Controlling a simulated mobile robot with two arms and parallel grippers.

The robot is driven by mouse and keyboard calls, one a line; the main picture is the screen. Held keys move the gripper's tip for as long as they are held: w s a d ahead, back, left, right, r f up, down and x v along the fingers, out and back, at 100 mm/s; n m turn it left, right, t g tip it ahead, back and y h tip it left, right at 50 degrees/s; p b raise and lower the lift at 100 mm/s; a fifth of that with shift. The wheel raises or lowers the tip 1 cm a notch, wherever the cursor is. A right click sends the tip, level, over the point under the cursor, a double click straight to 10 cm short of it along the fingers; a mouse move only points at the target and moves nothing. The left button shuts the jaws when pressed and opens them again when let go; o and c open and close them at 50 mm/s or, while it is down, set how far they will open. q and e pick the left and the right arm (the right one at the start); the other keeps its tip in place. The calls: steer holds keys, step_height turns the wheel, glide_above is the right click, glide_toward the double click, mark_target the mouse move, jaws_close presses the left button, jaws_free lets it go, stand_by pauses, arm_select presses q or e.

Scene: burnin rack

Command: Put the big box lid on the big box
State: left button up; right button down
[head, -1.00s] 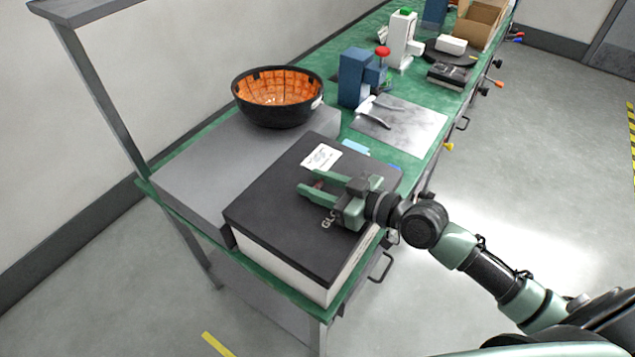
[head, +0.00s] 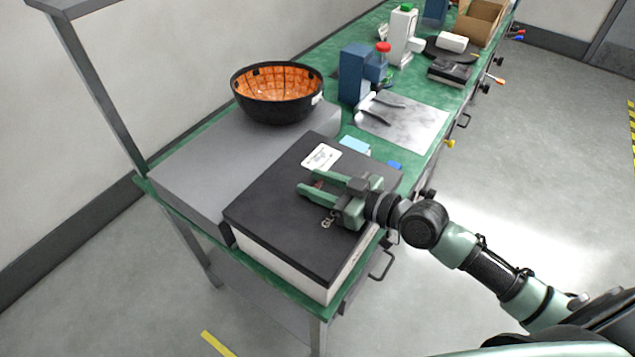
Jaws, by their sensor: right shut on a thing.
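The big box lid (head: 285,222) is flat and black, with a white label and light lettering. It lies level over the big box (head: 290,268), whose white side shows below the lid's front edge. Whether a thin gap is left between them I cannot tell. My right gripper (head: 308,189) is over the lid's right half, its green fingers pointing left. It is shut on the lid at a small reddish part between the fingers; the exact grip is partly hidden. My left gripper is not in view.
A grey case (head: 190,175) stands directly left of the box, with a black and orange bowl (head: 277,97) at its back. Light blue (head: 354,145) and blue (head: 394,165) items lie behind the box. A metal plate (head: 415,125) and blue device (head: 354,75) are farther back.

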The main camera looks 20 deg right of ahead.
steer(key=c, duration=0.9)
jaws_free()
steer(key=shift+o, duration=0.2)
steer(key=shift+s+d, duration=0.1)
steer(key=shift+s, duration=0.05)
steer(key=b+v, duration=0.1)
steer(key=v, duration=0.5)
steer(key=shift+s+f+b, duration=0.1)
steer(key=shift+b, duration=0.3)
steer(key=shift+s+d+r, duration=0.35)
steer(key=shift+s+d, duration=0.05)
steer(key=shift+s, duration=0.15)
